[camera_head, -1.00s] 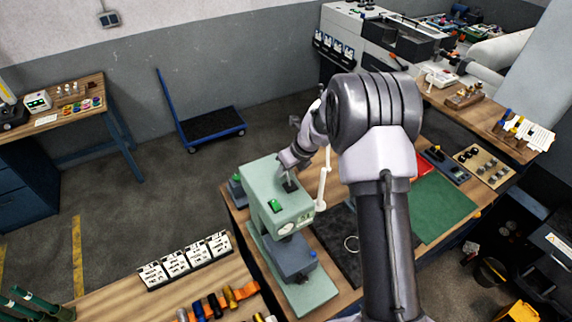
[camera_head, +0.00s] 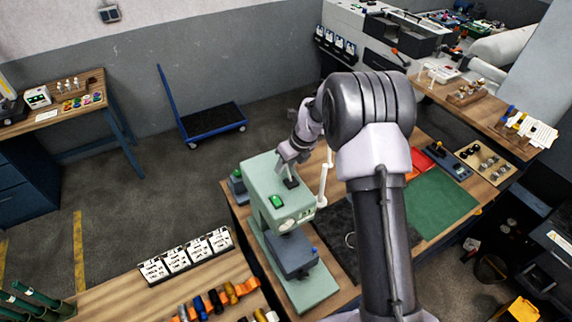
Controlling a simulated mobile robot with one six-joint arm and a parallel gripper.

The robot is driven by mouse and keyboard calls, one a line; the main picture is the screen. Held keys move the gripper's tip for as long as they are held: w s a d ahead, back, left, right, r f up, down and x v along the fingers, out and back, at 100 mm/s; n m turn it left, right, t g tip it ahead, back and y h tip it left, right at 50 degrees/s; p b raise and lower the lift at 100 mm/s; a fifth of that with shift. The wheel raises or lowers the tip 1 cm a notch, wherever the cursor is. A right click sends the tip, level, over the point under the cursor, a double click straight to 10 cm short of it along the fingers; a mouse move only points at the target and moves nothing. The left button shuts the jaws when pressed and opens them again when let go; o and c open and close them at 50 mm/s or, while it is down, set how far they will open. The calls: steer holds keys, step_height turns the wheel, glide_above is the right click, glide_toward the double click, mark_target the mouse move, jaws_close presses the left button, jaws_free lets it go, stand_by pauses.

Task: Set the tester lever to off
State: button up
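The green bench tester (camera_head: 277,195) stands on the wooden bench at the picture's centre. Its top has a green button (camera_head: 277,201) and a small dark fitting (camera_head: 291,182), perhaps a lever base. A thin white lever arm (camera_head: 324,183) stands upright along its right side. My gripper (camera_head: 288,165) points down just over the rear of the tester's top, at the dark fitting. It is too small to tell whether its fingers touch or hold anything, or which way the lever is set.
My arm hides part of the bench behind the tester. A green mat (camera_head: 440,208), a red tray (camera_head: 419,163) and a dark control box (camera_head: 448,163) lie to the right. A blue cart (camera_head: 212,122) stands behind.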

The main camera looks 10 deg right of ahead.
steer(key=b+v, duration=0.2)
steer(key=v, duration=1.5)
steer(key=shift+r+b, duration=0.25)
steer(key=shift+b, duration=0.15)
steer(key=shift+s, duration=0.1)
steer(key=s+a+f+n+t+b, duration=0.1)
steer(key=s+a+f+n+b, duration=0.2)
steer(key=s+f+n+b, duration=1)
steer(key=s+a+f+n+t+h+b, duration=0.1)
steer(key=s+a+f+n+b, duration=0.3)
steer(key=s+f+n+b, duration=0.9)
steer(key=s+f+b, duration=0.6)
steer(key=f+b, duration=0.4)
steer(key=b, duration=0.6)
steer(key=shift+f+n+t+b, duration=0.3)
steer(key=shift+f+t+b, duration=0.1)
